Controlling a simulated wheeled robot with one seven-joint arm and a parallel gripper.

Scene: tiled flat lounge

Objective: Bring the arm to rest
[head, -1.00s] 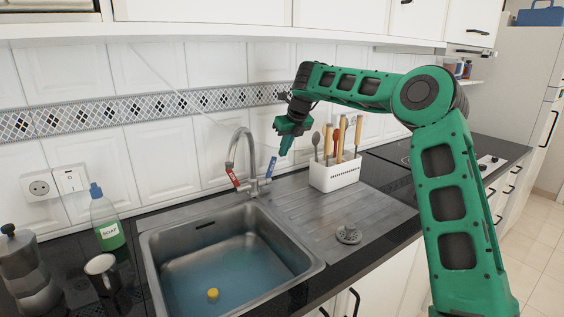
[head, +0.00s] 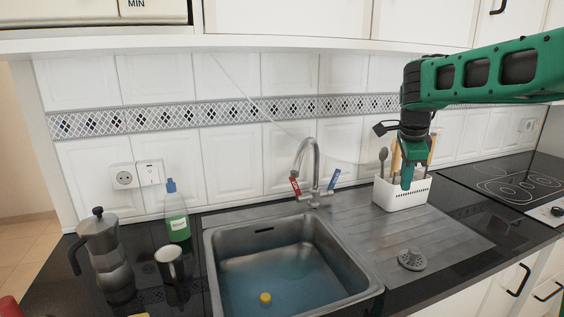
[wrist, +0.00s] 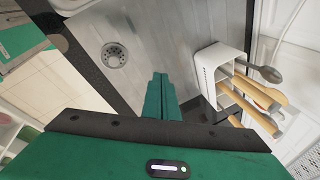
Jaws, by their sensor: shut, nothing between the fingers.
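My green arm reaches in from the right in the head view. My gripper (head: 407,180) points down in front of the white utensil holder (head: 388,196), above the drainboard side of the sink. In the wrist view my gripper (wrist: 160,80) shows its fingers together, shut and empty. The utensil holder (wrist: 204,68) stands beside the fingers there, with wooden-handled tools and a grey spoon (wrist: 268,74) sticking out. I cannot tell whether the gripper touches the holder.
The sink (head: 215,262) holds water and a yellow plug. A tap (head: 316,165) rises behind it. A strainer (head: 411,260) lies on the drainboard (head: 440,243). A soap bottle (head: 177,215), a mug (head: 170,264) and a moka pot (head: 107,262) stand at left. The hob (head: 505,185) is at right.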

